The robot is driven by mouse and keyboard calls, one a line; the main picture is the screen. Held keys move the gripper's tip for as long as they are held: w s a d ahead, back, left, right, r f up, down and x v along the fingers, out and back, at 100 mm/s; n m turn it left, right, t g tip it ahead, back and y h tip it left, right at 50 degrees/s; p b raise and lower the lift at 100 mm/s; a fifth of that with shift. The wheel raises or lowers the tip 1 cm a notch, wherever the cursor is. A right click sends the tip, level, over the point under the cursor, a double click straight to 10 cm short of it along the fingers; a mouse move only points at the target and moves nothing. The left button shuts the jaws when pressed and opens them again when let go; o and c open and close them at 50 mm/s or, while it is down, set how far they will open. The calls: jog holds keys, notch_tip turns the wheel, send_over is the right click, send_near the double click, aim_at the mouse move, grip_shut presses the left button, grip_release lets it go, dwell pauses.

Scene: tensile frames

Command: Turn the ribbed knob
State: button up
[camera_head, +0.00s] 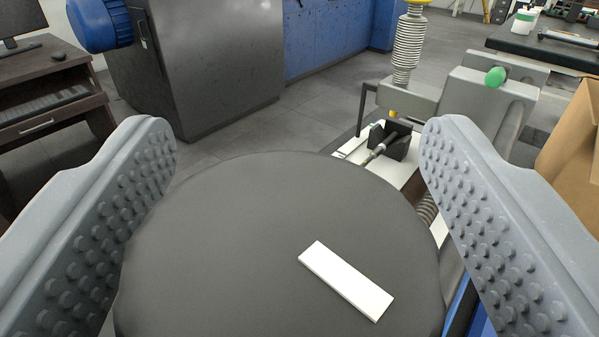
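A large dark grey round knob (250,225) with a smooth top and a white bar mark (346,280) fills the lower middle of the view. The bar slants down to the right. Its side wall, where ribs would be, is hidden. My gripper (298,145) is open, with one grey studded finger on each side of the knob. A narrow gap shows between the knob's right edge and the right finger. On the left, I cannot tell whether finger and knob touch. A separate blue knob with a ribbed rim (100,24) shows at the top left.
A dark grey cabinet (205,60) stands beyond the left finger, beside a desk (45,110). A metal fixture with a spring column (408,45) and a green-capped block (490,100) stand behind the right finger. A cardboard box (575,150) is at far right.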

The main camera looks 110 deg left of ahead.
aim_at(251, 163)
jog(key=shift+s, duration=0.1)
dwell(0.5)
notch_tip(251, 163, up, 4)
jog(key=shift+a+f, duration=0.1)
jog(key=shift+f, duration=0.1)
jog(key=shift+s+d+b, duration=0.25)
jog(key=shift+s+b, duration=0.05)
jog(key=shift+s, duration=0.05)
jog(key=s+d+r+p, duration=0.1)
jog(key=s+d, duration=0.3)
jog(key=s, duration=1)
jog(key=shift+s+d+r+p, duration=0.15)
jog(key=shift+s+d+p, duration=0.1)
jog(key=shift+p, duration=0.6)
